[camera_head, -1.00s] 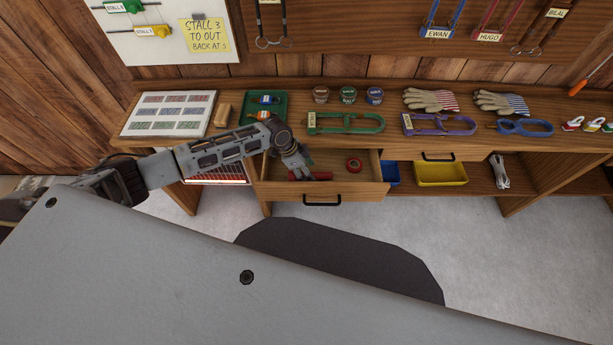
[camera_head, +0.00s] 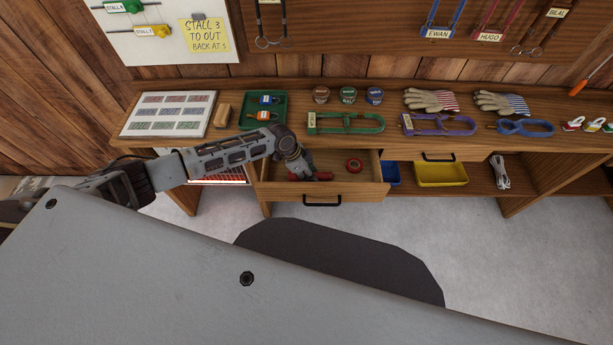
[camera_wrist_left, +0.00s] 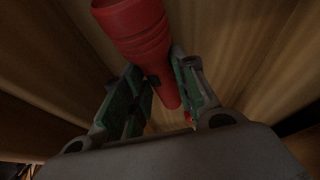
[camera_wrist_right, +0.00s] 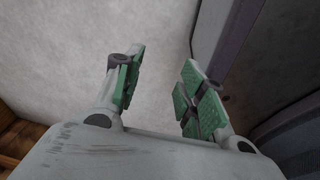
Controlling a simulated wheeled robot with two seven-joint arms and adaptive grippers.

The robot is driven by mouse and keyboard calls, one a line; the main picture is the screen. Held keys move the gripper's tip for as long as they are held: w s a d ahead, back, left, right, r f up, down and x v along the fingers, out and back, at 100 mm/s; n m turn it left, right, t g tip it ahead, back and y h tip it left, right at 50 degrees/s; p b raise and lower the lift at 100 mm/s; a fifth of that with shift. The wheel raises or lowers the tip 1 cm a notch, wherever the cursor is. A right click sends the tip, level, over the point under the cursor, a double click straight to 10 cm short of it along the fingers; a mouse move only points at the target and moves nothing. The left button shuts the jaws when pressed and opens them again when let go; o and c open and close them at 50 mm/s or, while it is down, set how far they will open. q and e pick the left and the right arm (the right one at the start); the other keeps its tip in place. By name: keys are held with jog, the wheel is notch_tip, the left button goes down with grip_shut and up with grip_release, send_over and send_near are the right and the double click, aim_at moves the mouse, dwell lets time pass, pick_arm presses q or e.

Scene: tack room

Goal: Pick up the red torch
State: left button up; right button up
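The red torch (camera_head: 323,176) lies in the open drawer (camera_head: 350,188) of the wooden bench, partly hidden by my left gripper (camera_head: 306,173) in the head view. In the left wrist view the torch (camera_wrist_left: 140,38) runs tilted between the two green-padded fingers of the left gripper (camera_wrist_left: 158,82), its wide end at the top. Those fingers are apart, one on each side of the torch; I cannot tell whether they touch it. My right gripper (camera_wrist_right: 162,72) shows only in its wrist view, open and empty above the pale floor.
A red tape-like ring (camera_head: 354,165) lies in the drawer, right of the torch. The drawer's front and side walls stand close around the left gripper. A green tray (camera_head: 282,98) and a green clamp-like item (camera_head: 345,123) sit on the bench above.

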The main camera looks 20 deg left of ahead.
pick_arm(q)
grip_shut()
pick_arm(e)
jog(key=shift+w, duration=0.15)
pick_arm(q)
jog(key=shift+r, duration=0.1)
pick_arm(e)
jog(key=shift+w, duration=0.2)
pick_arm(q)
jog(key=shift+r, duration=0.5)
notch_tip(320, 180, up, 8)
jog(key=shift+f+p, duration=0.15)
jog(key=shift+p, duration=0.35)
jog(key=shift+r, duration=0.6)
pick_arm(e)
jog(key=shift+s+d, duration=0.35)
jog(key=shift+s, duration=0.35)
jog(key=shift+s+d, duration=0.35)
jog(key=shift+s, duration=0.35)
jog(key=shift+w, duration=0.1)
